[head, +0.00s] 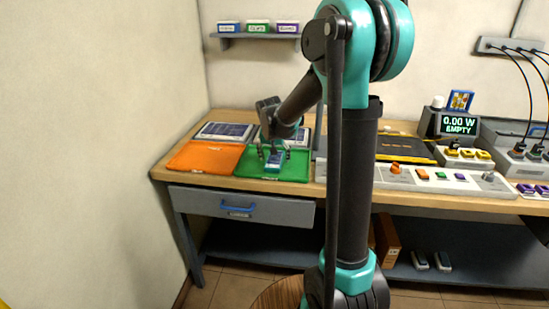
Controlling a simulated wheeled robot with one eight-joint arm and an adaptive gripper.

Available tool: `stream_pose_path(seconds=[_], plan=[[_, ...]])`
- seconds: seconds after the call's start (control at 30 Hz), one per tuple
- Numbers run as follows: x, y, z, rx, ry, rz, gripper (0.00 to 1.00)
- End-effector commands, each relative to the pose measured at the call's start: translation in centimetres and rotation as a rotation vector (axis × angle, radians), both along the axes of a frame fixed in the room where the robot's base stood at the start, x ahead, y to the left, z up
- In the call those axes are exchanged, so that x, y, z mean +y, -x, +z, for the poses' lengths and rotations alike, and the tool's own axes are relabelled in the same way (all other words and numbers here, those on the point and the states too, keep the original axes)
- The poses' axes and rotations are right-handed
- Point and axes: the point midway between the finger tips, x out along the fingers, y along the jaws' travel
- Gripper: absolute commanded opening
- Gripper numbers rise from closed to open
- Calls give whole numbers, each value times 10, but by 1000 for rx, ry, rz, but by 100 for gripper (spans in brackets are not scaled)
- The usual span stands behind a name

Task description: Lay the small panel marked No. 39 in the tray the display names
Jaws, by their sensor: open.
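The display (460,124) at the right reads "0.00 W EMPTY". A small blue and yellow panel (460,100) stands on top of the display.
Larger dark panels lie behind the trays, one at left (226,131) and one partly hidden (304,137). A grey control strip (440,178) and a black mat (405,148) lie right of my arm. A wall shelf (257,36) holds three small boxes. A drawer (240,205) is shut below.

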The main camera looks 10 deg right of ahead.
Motion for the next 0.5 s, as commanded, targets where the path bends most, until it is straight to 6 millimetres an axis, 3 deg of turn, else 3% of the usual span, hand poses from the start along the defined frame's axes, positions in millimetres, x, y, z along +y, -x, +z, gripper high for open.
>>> stream_pose_path(seconds=[0.17, 0.5], plan=[[2, 7, 17, 0, 0, 1, 75], [10, 31, 79, 0, 0, 1, 75]])
